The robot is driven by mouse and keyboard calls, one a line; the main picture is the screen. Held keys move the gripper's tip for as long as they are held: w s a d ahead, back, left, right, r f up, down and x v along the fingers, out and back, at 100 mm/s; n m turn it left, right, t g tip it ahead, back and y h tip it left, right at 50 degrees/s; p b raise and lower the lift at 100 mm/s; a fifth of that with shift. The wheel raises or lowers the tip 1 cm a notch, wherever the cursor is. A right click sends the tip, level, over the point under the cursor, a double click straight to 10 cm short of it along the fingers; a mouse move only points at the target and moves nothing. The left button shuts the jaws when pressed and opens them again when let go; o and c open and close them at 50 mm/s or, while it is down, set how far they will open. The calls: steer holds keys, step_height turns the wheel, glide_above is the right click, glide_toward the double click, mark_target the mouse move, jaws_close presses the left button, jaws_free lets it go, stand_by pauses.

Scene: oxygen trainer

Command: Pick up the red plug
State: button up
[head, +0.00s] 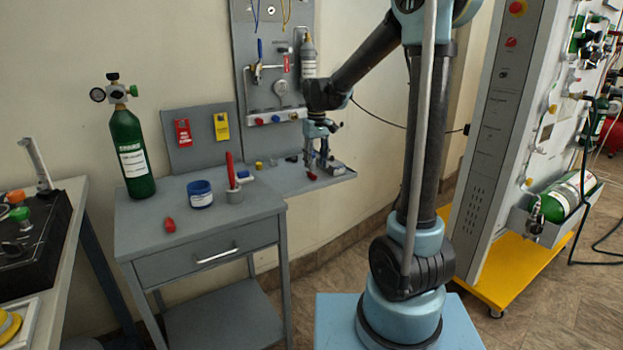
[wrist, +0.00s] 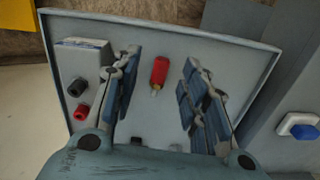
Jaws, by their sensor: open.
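A red plug (wrist: 159,71) with a brass-coloured tip lies on the grey shelf (wrist: 225,42) in the wrist view. My gripper (wrist: 158,84) is open and empty, with one finger on each side of the plug in the picture. The fingers look apart from the plug; the height gap is hard to judge. In the head view my gripper (head: 318,158) points down over the small wall shelf (head: 335,178). A small red piece (head: 312,176) shows on that shelf just below the fingers, likely the same plug.
A black fitting and a red fitting (wrist: 81,111) stand left of my fingers in the wrist view. A blue-handled piece (wrist: 300,128) is at right. The grey cabinet (head: 150,245) holds a green cylinder (head: 130,155), a blue jar (head: 200,194) and another red object (head: 169,225).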

mark_target(310, 175)
steer(key=f, duration=0.4)
steer(key=shift+w+a+f, duration=0.2)
steer(key=shift+w+a, duration=0.05)
steer(key=shift+a, duration=0.15)
steer(key=shift+f, duration=0.45)
jaws_close()
